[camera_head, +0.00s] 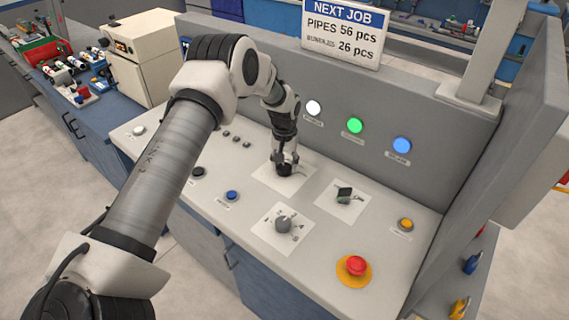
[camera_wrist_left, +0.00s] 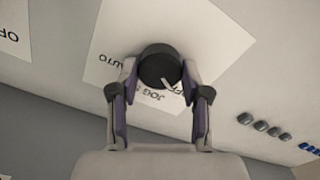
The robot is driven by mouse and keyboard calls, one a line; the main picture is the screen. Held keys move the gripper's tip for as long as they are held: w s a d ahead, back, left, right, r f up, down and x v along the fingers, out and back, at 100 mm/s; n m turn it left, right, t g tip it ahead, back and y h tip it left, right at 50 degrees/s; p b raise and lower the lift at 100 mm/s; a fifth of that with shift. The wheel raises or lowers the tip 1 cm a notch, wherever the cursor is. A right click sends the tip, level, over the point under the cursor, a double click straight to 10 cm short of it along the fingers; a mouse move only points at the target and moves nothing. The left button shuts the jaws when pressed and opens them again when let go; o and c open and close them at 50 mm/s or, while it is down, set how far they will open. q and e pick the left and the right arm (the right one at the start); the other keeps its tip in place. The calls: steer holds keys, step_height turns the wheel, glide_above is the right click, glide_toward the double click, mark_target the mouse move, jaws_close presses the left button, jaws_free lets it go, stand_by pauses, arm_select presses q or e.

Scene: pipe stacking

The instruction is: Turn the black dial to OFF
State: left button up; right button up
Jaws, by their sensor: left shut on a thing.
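The black dial (camera_head: 284,171) stands on a white label plate on the sloped console. It also shows in the left wrist view (camera_wrist_left: 157,62), as a round black knob with a white pointer line on its lower right side. Its plate carries AUTO, JOG and OFF, seen upside down. The pointer line runs toward the lower right, near the OFF lettering, which is partly covered. My left gripper (camera_head: 285,164) reaches down onto the dial. In the left wrist view its fingers (camera_wrist_left: 159,75) are shut on opposite sides of the dial. My right gripper is not in view.
A red emergency button (camera_head: 354,266), a yellow button (camera_head: 406,224) and a blue button (camera_head: 232,196) are on the console. White, green and blue lamps line the upright panel behind.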

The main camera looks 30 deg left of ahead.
mark_target(285, 166)
arm_select(q)
steer(key=shift+s+f, duration=0.15)
steer(key=shift+f, duration=0.05)
steer(key=o, duration=0.9)
steer(key=shift+o, duration=1.2)
steer(key=shift+w, duration=0.2)
step_height(285, 166, up, 12)
